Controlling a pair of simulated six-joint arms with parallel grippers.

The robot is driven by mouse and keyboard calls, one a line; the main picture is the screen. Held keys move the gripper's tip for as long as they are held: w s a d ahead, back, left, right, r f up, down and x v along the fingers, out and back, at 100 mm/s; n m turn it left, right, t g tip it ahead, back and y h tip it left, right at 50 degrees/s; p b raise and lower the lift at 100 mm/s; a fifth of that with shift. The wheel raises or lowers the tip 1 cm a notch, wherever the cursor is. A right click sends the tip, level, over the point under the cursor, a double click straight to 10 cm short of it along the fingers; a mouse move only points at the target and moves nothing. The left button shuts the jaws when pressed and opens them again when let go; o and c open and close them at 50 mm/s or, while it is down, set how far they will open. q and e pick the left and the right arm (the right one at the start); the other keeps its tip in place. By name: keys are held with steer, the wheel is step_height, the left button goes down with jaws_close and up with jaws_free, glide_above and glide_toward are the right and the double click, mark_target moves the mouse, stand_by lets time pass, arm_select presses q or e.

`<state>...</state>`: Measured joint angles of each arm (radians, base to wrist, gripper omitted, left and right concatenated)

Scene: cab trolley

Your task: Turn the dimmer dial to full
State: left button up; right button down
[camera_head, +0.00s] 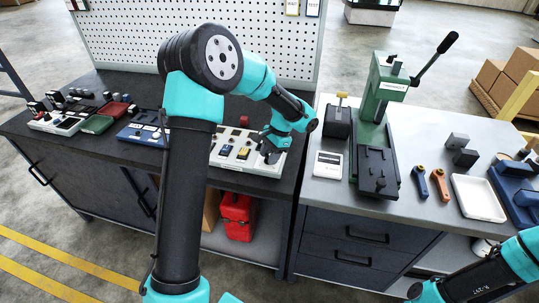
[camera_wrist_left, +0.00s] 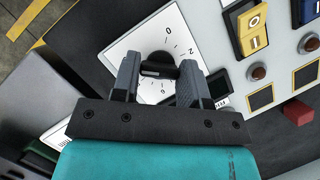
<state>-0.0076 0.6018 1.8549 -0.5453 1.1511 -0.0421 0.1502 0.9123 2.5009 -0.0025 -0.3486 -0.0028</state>
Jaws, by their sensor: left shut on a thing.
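The dimmer dial (camera_wrist_left: 160,68) is a black knob on a white scale plate (camera_wrist_left: 178,22) with numbers, in the left wrist view. My left gripper (camera_wrist_left: 160,75) has one finger on each side of the knob and is shut on it. In the head view my left gripper (camera_head: 268,152) reaches down to the right end of a pale control panel (camera_head: 218,161), and the dial is hidden there. The knob's pointer cannot be made out clearly. My right arm shows at the lower right, but its gripper fingers do not.
Beside the dial are a yellow rocker switch (camera_wrist_left: 252,30), a brown round button (camera_wrist_left: 258,72) and a red block (camera_wrist_left: 297,111). More control boxes stand on the dark bench to the left. A green press (camera_head: 380,95) stands on the grey bench to the right.

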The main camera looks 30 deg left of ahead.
arm_select(q)
steer(key=shift+m, duration=0.4)
steer(key=o, duration=0.6)
steer(key=shift+o, duration=0.2)
steer(key=v, duration=1.7)
steer(key=shift+s+d+r, duration=0.2)
steer(key=shift+d+r, duration=0.05)
